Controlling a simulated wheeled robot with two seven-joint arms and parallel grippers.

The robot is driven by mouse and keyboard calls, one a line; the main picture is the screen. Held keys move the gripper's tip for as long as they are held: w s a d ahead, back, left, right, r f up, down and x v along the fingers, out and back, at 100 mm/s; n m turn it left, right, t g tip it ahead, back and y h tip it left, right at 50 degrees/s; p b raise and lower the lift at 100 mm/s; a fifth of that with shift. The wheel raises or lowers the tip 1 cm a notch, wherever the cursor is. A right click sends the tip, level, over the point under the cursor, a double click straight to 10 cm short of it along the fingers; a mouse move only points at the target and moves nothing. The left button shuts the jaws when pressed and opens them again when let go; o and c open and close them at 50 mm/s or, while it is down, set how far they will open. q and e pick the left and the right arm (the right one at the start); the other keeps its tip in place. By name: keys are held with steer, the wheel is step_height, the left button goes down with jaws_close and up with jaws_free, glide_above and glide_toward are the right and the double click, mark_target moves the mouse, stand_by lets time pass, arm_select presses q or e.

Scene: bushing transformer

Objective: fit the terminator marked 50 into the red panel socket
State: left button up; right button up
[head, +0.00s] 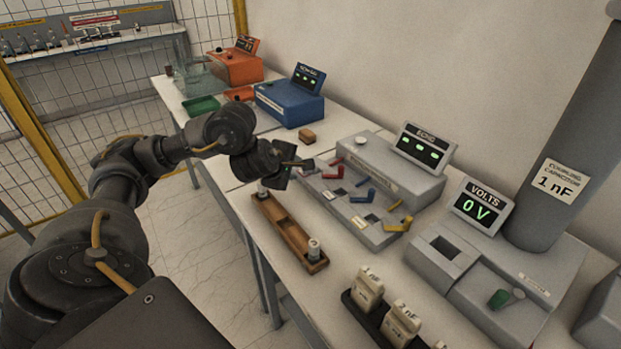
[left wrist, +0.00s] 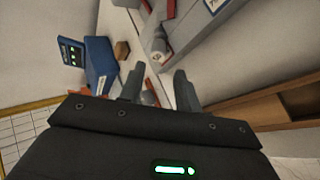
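My left gripper (head: 306,165) is above the table, at the far-left end of the grey panel (head: 345,203). In the left wrist view its two fingers (left wrist: 160,72) stand apart, with a gap between them. The panel's red part (head: 332,172) lies just right of the gripper; the socket is too small to make out. Small grey terminators (head: 314,249) stand at the wooden tray's near end and its far end (head: 262,191). No 50 mark is readable. My right gripper is out of view.
The wooden tray (head: 290,232) lies along the table's front edge, its middle empty. The ECHO display (head: 422,147) stands behind the panel, with blue and yellow parts in front. A blue box (head: 290,103), a brown block (head: 307,136) and a VOLTS unit (head: 480,205) stand nearby.

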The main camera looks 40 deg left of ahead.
arm_select(q)
steer(key=shift+w+a+f, duration=0.15)
steer(key=shift+w+f, duration=0.05)
steer(key=shift+w, duration=0.05)
steer(key=b+x, duration=0.1)
steer(key=x, duration=0.4)
steer(key=shift+w, duration=0.2)
steer(key=shift+r, duration=0.1)
jaws_close()
